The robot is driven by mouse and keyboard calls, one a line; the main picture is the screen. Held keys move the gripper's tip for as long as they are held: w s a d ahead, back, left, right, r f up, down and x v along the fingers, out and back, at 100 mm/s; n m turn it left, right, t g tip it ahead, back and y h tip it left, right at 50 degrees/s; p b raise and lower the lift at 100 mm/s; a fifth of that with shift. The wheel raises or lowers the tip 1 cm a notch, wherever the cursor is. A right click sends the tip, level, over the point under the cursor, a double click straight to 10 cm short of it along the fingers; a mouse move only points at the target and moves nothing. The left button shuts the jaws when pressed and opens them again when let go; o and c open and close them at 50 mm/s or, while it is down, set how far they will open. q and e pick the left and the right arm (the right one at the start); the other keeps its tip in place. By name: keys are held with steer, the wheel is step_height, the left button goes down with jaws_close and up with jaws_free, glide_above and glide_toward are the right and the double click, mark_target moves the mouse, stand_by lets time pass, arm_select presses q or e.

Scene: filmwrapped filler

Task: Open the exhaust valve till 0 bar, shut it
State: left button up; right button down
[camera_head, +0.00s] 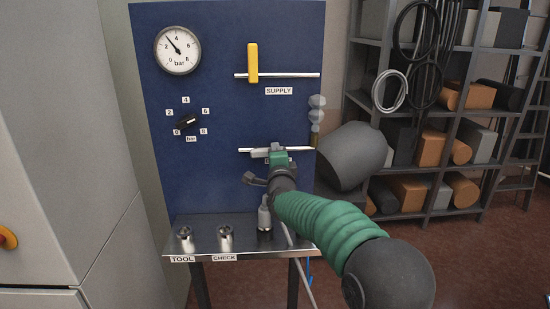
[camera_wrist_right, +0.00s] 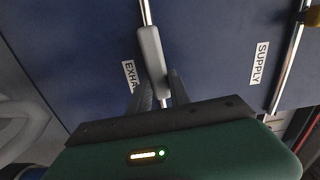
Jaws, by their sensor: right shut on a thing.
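The exhaust valve's grey handle (camera_head: 259,153) is on the lower pipe of the blue panel. In the right wrist view the handle (camera_wrist_right: 151,58) lies nearly along the pipe, slightly tilted, beside a partly hidden "EXHA…" label. My right gripper (camera_head: 273,155) is shut on the handle; its two fingers (camera_wrist_right: 161,92) flank the handle's near end. The pressure gauge (camera_head: 177,50) needle points between 2 and 4 bar. Pale grey puffs (camera_head: 317,106) rise above the lower pipe's right end. My left gripper is not in view.
The yellow supply handle (camera_head: 253,62) stands across the upper pipe. A black selector knob (camera_head: 187,122) is at left. A metal shelf (camera_head: 184,250) below carries TOOL and CHECK fittings. A grey cabinet (camera_head: 60,150) stands left and storage racks (camera_head: 440,110) right.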

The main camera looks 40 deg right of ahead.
steer(key=shift+f, duration=0.3)
steer(key=c, duration=1.2)
jaws_free()
steer(key=shift+d+r, duration=0.1)
steer(key=b+v, duration=0.1)
steer(key=v, duration=1.6)
steer(key=shift+b, duration=0.3)
steer(key=shift+w, duration=0.1)
